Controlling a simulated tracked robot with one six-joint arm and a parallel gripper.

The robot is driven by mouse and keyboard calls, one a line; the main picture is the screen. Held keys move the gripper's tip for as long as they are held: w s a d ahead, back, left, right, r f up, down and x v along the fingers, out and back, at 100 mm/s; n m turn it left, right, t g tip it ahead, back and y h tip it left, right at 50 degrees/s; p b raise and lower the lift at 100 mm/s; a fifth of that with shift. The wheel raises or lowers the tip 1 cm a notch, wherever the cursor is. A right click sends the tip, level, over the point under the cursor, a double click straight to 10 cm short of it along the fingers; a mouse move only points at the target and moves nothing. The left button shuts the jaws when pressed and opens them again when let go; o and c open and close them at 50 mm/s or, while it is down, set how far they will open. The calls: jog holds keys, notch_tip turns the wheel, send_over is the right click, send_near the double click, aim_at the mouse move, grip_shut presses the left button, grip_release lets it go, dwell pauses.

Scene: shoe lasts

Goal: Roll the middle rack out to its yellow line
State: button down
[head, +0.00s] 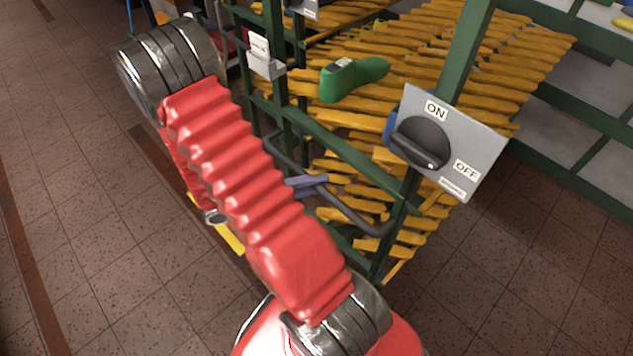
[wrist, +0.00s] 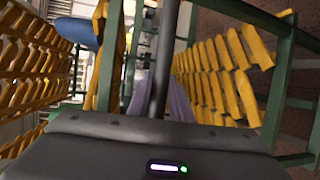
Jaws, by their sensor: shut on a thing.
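The rack with the handle is a green frame (head: 345,146) full of yellow shoe lasts. A dark grey bar handle (head: 350,213) runs along its near end. The handle also shows in the wrist view (wrist: 165,60) as an upright bar. My gripper (head: 307,182), with purple fingers, is shut on the handle; the fingers show beside the bar in the wrist view (wrist: 170,103). My red arm hides most of the gripper's body in the head view. A yellow line (head: 229,238) shows partly on the floor left of the rack, half hidden by my arm.
A grey plate with a black ON/OFF knob (head: 420,142) sits on the rack's near post. A white card holder (head: 265,62) is on the far post. More green shelving (head: 570,115) stands right. Tiled floor at left is clear.

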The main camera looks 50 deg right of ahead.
jog(key=c, duration=1.6)
grip_release()
jog(key=shift+f, duration=0.1)
jog(key=v, duration=1.3)
jog(key=shift+w+a, duration=0.15)
jog(key=shift+a, duration=0.15)
